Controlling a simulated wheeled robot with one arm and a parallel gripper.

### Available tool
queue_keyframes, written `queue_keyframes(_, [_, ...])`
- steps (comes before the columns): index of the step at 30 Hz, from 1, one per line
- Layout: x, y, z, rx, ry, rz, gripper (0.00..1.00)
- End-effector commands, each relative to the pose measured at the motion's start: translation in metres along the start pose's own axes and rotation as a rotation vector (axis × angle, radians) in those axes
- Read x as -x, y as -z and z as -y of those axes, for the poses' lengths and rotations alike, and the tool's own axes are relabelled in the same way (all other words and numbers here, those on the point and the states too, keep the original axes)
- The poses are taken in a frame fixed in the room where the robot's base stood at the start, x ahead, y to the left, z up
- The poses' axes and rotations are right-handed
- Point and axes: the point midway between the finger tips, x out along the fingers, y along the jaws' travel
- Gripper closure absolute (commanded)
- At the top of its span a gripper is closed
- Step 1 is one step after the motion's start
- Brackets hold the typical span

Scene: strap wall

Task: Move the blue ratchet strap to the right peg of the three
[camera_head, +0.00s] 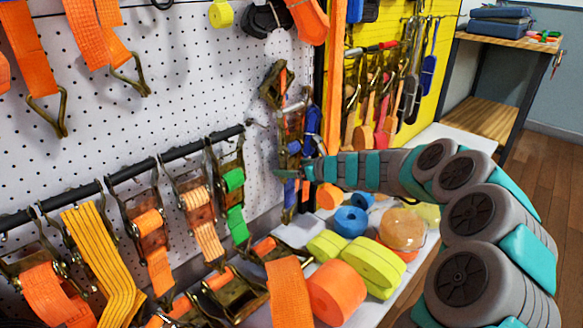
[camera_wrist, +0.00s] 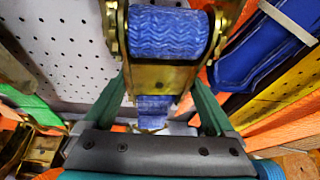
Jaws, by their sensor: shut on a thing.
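My gripper (camera_head: 291,172) is at the pegboard's right part, shut on the blue ratchet strap. In the wrist view the blue ratchet strap (camera_wrist: 168,35) shows as a wound blue roll in a brass frame. Its lower brass plate and blue webbing lie between the two fingers (camera_wrist: 160,92). In the head view only a little of its blue (camera_head: 289,192) shows beside the gripper. An orange ratchet strap hangs just above it, and brass buckles crowd around it. The three pegs cannot be told apart here; the gripper and straps hide that area.
A black rail (camera_head: 130,170) with several orange, yellow and green straps runs along the white pegboard (camera_head: 160,90). Below, orange, blue and lime strap rolls (camera_head: 335,290) lie on a shelf. A yellow tool panel (camera_head: 432,85) stands right of the gripper. Another blue strap (camera_wrist: 265,50) hangs close by.

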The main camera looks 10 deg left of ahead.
Motion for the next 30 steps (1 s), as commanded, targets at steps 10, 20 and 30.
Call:
queue_keyframes(10, [0.001, -0.002, 0.000, 0.000, 0.000, 0.003, 1.00])
queue_keyframes(20, [0.001, -0.001, 0.000, 0.000, 0.000, 0.002, 0.00])
queue_keyframes(30, [0.026, -0.002, 0.001, 0.000, 0.002, 0.003, 0.00])
